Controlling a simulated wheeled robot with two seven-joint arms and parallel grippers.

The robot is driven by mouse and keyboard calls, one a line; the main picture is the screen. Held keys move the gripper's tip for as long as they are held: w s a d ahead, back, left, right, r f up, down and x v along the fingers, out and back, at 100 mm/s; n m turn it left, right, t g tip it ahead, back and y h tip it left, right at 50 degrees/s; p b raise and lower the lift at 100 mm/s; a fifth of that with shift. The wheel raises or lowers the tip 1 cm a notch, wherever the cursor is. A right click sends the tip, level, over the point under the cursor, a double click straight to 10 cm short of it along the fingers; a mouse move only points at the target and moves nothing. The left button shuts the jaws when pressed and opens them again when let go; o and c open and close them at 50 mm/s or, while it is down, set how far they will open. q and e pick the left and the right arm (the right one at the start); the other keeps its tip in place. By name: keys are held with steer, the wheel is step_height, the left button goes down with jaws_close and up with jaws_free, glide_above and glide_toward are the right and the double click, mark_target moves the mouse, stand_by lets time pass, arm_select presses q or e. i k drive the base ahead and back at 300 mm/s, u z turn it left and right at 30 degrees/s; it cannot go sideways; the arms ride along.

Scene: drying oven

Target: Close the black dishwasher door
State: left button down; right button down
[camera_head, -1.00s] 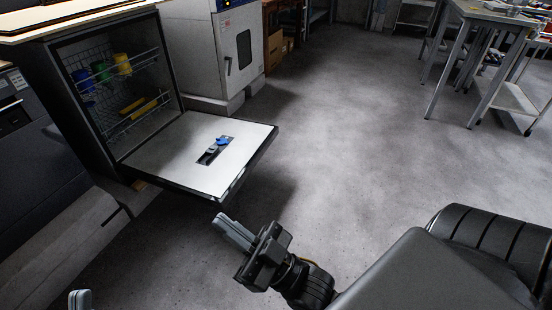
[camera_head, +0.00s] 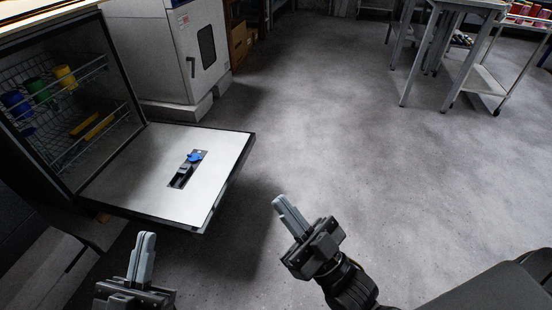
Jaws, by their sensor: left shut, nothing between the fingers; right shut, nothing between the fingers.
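The dishwasher (camera_head: 75,203) stands at the left with its door (camera_head: 212,157) folded down, roughly level. The door's pale inner face is up, with a dark dispenser (camera_head: 182,177) and blue cap (camera_head: 195,156) in it. Its dark outer edge faces right and toward me. My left gripper (camera_head: 144,238) is shut and empty, in front of the door's near edge at the lower left. My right gripper (camera_head: 281,202) is shut and empty, over the floor to the right of the door's free edge. Both look apart from the door. The door's underside is hidden.
Wire racks in the dishwasher hold coloured cups (camera_head: 40,90) and a yellow item (camera_head: 92,125). A white oven (camera_head: 180,55) stands behind the door. A metal table (camera_head: 440,50) and a trolley (camera_head: 487,85) are at the upper right. The middle floor is clear.

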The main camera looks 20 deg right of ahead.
mark_target(143, 185)
steer(key=z, duration=0.05)
steer(key=i, duration=1.15)
steer(key=u, duration=0.55)
